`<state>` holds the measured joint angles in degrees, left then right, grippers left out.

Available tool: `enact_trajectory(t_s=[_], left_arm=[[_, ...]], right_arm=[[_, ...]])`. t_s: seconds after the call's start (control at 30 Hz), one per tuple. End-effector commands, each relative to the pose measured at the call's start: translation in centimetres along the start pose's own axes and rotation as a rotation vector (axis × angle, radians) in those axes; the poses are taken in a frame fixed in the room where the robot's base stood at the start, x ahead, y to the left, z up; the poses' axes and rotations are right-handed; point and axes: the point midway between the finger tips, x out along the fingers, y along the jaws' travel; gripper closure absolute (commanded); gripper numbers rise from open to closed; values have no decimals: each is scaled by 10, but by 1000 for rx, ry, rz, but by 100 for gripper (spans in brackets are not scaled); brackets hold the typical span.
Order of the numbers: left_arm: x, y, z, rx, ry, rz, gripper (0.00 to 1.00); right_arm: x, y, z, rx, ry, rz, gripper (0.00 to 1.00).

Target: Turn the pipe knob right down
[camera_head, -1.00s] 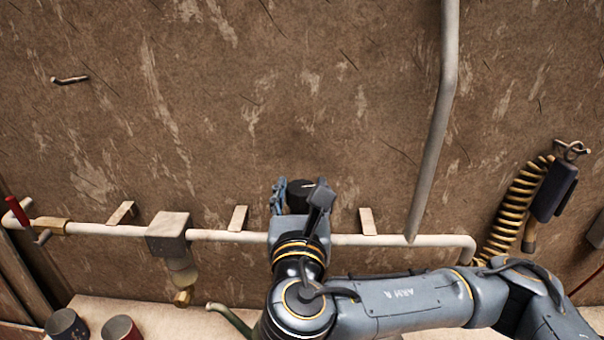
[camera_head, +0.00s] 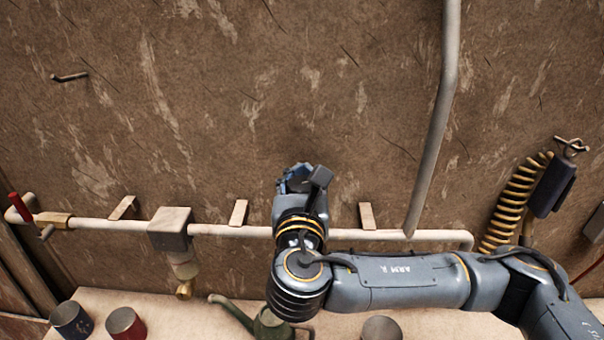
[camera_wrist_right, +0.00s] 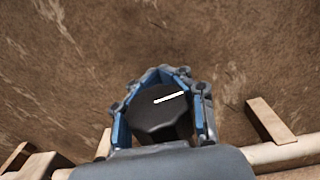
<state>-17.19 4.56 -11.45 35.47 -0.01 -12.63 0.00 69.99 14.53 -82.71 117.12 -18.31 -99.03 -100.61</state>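The pipe knob (camera_wrist_right: 162,112) is black and round with a white line on its face. In the right wrist view the line points right and slightly up. My right gripper (camera_wrist_right: 163,80) has its blue-padded fingers curled around the knob from both sides, shut on it. In the head view my right gripper (camera_head: 300,178) is in front of the wall above the pipe, and its fingers mostly hide the knob. The white pipe (camera_head: 235,231) runs along the wall behind my wrist. My left gripper is not in view.
A red-handled valve (camera_head: 20,208) is at the pipe's left end. A grey box fitting (camera_head: 170,228) sits on the pipe. Below are a blue can (camera_head: 70,318), a red can (camera_head: 126,323) and a green watering can (camera_head: 270,325). A coiled hose (camera_head: 512,205) hangs at right.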

Motion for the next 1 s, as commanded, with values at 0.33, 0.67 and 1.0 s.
enact_trajectory(t_s=[0.33,0.67,1.0], left_arm=[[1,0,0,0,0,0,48],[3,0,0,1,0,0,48],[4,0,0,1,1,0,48]], right_arm=[[-1,2,-3,-2,5,17,100],[-1,6,-4,-2,8,171,100],[-4,16,-4,-2,8,479,100]])
